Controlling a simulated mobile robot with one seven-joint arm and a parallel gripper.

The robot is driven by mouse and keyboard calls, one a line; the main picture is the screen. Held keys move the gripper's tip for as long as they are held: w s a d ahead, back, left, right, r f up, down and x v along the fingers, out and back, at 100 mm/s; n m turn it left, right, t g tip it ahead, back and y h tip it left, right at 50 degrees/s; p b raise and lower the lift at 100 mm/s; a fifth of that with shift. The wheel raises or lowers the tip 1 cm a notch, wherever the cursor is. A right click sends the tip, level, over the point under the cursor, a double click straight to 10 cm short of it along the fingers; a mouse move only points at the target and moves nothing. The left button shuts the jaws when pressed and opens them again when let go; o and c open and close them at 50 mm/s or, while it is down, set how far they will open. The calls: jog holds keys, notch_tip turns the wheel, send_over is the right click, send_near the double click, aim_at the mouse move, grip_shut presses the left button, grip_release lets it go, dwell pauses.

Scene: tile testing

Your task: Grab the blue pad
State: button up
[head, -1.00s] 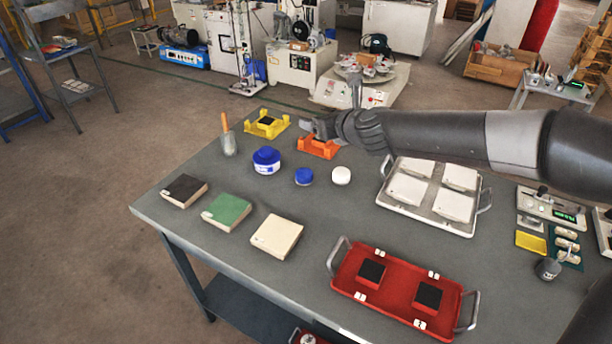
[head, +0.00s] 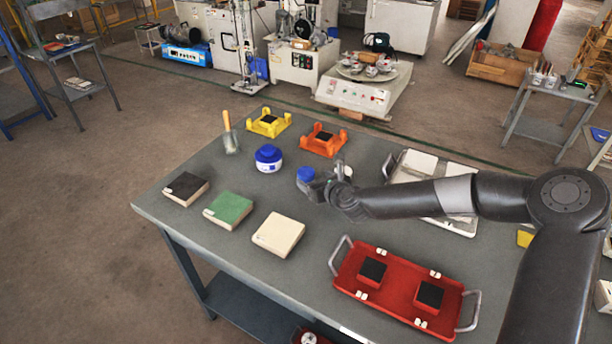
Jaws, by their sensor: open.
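The small round blue pad (head: 305,173) lies on the grey table, near its middle. My gripper (head: 309,187) is right at it, overlapping its near side in the head view, so the pad's lower edge is hidden. I cannot tell whether the fingers touch the pad. My gripper is open, and its fingers show only small and dark. My arm comes in from the right, low over the table.
A blue-and-white jar (head: 268,160) stands left of the pad. A white round pad (head: 343,171) is just right, partly hidden by my wrist. Yellow (head: 268,123) and orange (head: 322,140) holders are behind. Black, green (head: 228,209) and cream blocks and a red tray (head: 345,277) lie nearer.

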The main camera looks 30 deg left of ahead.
aim_at(309, 175)
jog(key=shift+x, duration=3.55)
jog(key=shift+s, duration=0.1)
jog(key=shift+c, duration=0.5)
jog(key=c, duration=1)
